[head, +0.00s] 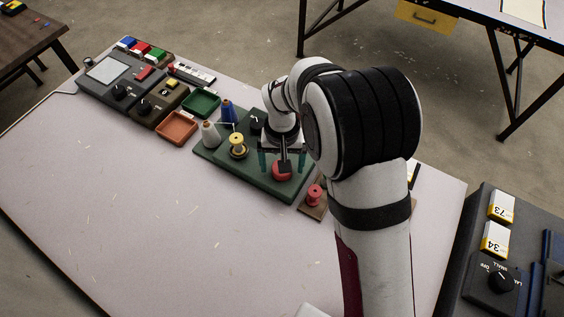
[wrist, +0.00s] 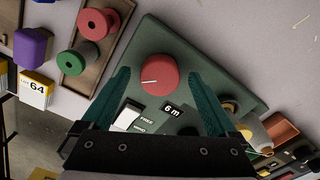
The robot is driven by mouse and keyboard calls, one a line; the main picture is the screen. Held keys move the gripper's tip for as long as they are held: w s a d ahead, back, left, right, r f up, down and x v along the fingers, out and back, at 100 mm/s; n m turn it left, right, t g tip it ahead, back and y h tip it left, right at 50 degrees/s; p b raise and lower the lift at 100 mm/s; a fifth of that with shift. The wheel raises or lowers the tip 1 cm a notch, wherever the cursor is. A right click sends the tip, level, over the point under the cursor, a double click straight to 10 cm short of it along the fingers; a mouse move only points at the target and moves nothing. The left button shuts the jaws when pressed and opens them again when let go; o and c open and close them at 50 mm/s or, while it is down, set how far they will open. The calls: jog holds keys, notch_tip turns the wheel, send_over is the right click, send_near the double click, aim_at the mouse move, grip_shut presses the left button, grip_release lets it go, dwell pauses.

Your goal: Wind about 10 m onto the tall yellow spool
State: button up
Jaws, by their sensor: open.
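A yellow spool (head: 238,141) stands upright on the green winder base (head: 216,154), left of my gripper in the head view. A red dial knob (wrist: 160,75) with a white pointer line sits on the base; it also shows below my gripper in the head view (head: 282,172). A small display (wrist: 172,109) beside the knob reads 6 m. A white switch (wrist: 127,117) with small lettering is partly hidden by my gripper. My gripper (wrist: 157,73) is open, its teal fingers on either side of the knob and apart from it, holding nothing.
A wooden rack (head: 311,211) with red and green spools (wrist: 81,62) is close by. Green and orange trays (head: 176,127) lie beyond. The table's front left is clear.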

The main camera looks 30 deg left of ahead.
notch_tip(320, 180, up, 16)
dwell(0.3)
jog(key=shift+f, duration=0.15)
jog(key=s+d+r+m, duration=0.1)
jog(key=d+r+m, duration=0.2)
jog(key=d, duration=0.7)
jog(key=s+d+f+m+y, duration=0.1)
jog(key=s+d+f+m, duration=0.2)
jog(key=s+d+m, duration=0.5)
jog(key=s+d, duration=0.8)
jog(key=shift+d+y, duration=0.25)
jog(key=shift+y, duration=0.15)
